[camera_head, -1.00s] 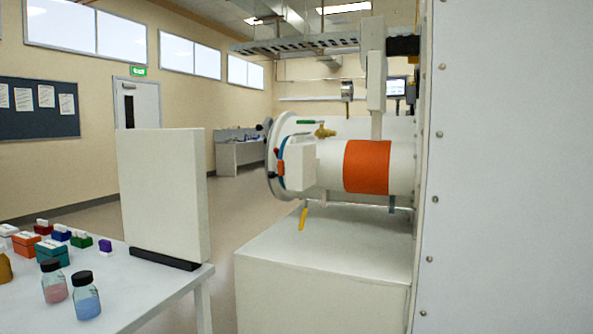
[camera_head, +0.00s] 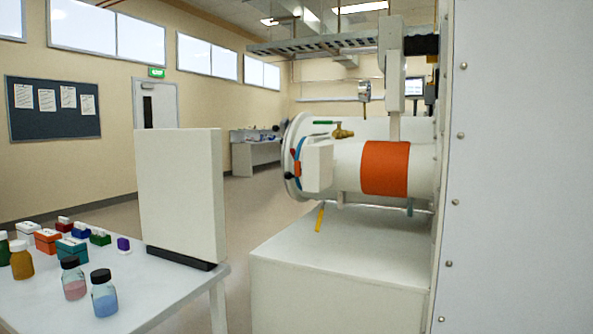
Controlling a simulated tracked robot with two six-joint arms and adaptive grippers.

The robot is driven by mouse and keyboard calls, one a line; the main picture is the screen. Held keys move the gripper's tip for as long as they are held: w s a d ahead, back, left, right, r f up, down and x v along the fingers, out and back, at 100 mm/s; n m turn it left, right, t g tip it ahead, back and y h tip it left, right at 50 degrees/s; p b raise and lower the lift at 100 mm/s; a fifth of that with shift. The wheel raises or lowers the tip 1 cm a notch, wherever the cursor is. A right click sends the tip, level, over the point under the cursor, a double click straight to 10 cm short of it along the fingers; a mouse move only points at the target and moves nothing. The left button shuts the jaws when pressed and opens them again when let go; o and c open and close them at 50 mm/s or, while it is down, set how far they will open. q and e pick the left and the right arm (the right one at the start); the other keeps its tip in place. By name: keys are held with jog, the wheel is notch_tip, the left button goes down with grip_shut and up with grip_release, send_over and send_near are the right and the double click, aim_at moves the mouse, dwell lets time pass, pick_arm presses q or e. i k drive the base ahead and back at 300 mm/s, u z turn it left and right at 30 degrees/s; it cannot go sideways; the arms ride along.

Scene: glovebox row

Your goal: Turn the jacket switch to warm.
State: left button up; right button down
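The white cylindrical chamber (camera_head: 350,128) lies on its side above a white cabinet, at the right of centre. An orange band (camera_head: 385,168) wraps its narrower part; I cannot tell if this is the jacket. A white box-shaped part (camera_head: 317,165) sits at its left end, with small red and blue parts beside it. A brass valve with a green lever (camera_head: 342,132) is on top of the chamber. I cannot make out a switch marked warm. Neither of my grippers is in view.
A white table (camera_head: 165,295) at the left carries bottles, coloured boxes and an upright white panel (camera_head: 180,190). A white cabinet (camera_head: 340,285) stands under the chamber. A large riveted white panel (camera_head: 520,170) fills the right side. Floor shows between table and cabinet.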

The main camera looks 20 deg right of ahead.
aim_at(298, 164)
jog(key=z, duration=0.05)
jog(key=i, duration=1)
jog(key=u, duration=0.1)
